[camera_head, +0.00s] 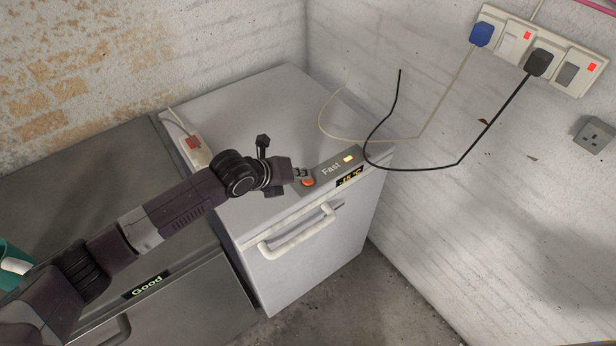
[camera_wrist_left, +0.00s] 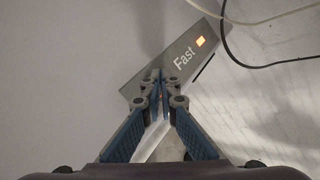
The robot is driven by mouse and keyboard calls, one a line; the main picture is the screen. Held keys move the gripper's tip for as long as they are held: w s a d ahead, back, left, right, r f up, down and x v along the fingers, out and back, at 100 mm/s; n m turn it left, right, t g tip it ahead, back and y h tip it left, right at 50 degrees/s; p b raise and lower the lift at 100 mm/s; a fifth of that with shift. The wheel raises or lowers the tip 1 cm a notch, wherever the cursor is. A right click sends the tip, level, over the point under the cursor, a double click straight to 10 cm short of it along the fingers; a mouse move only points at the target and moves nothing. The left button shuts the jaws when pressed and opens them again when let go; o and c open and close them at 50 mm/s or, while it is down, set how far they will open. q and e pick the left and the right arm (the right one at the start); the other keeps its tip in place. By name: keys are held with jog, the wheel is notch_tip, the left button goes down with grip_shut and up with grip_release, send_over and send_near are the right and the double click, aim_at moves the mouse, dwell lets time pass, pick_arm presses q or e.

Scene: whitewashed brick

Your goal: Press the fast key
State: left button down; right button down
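The grey control panel (camera_head: 328,171) marked "Fast" lies along the front edge of the white freezer's top. A round orange-red key (camera_head: 308,182) sits at its left end. A small orange light (camera_head: 349,159) glows beside the word "Fast", and it also shows in the left wrist view (camera_wrist_left: 200,41). My left gripper (camera_head: 303,175) is at the key, its fingers together and empty. In the left wrist view the fingertips (camera_wrist_left: 162,75) cover most of the key. I cannot tell whether they touch it. My right gripper is not in view.
The white freezer (camera_head: 261,114) has a front handle (camera_head: 297,236) and a small display reading about -18 °C. A grey unit (camera_head: 85,180) labelled "Good" stands to the left. A white and a black cable (camera_head: 430,168) hang over the freezer's right side from wall sockets (camera_head: 540,50).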

pick_arm(q)
jog(key=shift+r+p, duration=2.6)
jog(key=shift+p, duration=0.05)
